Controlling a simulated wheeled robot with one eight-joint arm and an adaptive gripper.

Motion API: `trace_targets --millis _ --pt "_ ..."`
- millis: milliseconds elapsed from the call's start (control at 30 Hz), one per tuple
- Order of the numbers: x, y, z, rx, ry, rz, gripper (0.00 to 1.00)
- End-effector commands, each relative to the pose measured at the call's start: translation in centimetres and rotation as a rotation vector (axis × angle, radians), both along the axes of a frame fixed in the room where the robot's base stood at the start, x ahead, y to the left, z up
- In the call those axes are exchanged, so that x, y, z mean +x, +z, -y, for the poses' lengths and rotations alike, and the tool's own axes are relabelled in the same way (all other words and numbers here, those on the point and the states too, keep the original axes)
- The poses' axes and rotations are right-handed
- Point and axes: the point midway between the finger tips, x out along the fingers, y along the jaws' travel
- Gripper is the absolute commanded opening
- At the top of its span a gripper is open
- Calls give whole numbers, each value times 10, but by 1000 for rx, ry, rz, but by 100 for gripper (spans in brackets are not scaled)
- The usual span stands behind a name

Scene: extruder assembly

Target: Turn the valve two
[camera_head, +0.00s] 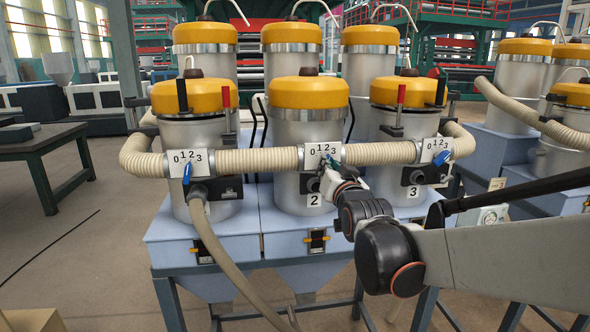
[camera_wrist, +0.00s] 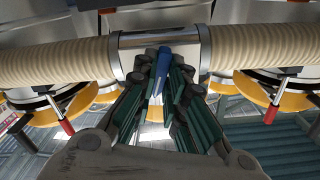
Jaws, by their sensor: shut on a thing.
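Valve two is the middle dial plate (camera_head: 323,154), marked 0 1 2 3, on the hose line in front of the tank labelled 2. My gripper (camera_head: 331,165) reaches it from below right and hides most of its handle in the head view. In the wrist view my gripper (camera_wrist: 163,66) has its dark green fingers closed around the valve's blue handle (camera_wrist: 158,80), one finger on each side. The handle points roughly down from the metal pipe piece in that view. Its exact dial setting cannot be told.
Other valves with blue handles sit at the left (camera_head: 187,170) and right (camera_head: 442,156). Beige corrugated hose (camera_head: 258,160) joins the valves. Yellow-lidded tanks (camera_head: 308,93) stand close behind on a blue base (camera_head: 230,235). A loose hose (camera_head: 220,255) hangs in front at left.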

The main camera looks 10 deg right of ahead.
Motion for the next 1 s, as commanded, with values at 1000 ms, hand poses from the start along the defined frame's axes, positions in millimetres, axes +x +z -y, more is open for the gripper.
trace_targets --millis 1000 --pt "0 0 -1 -578 1 1 0"
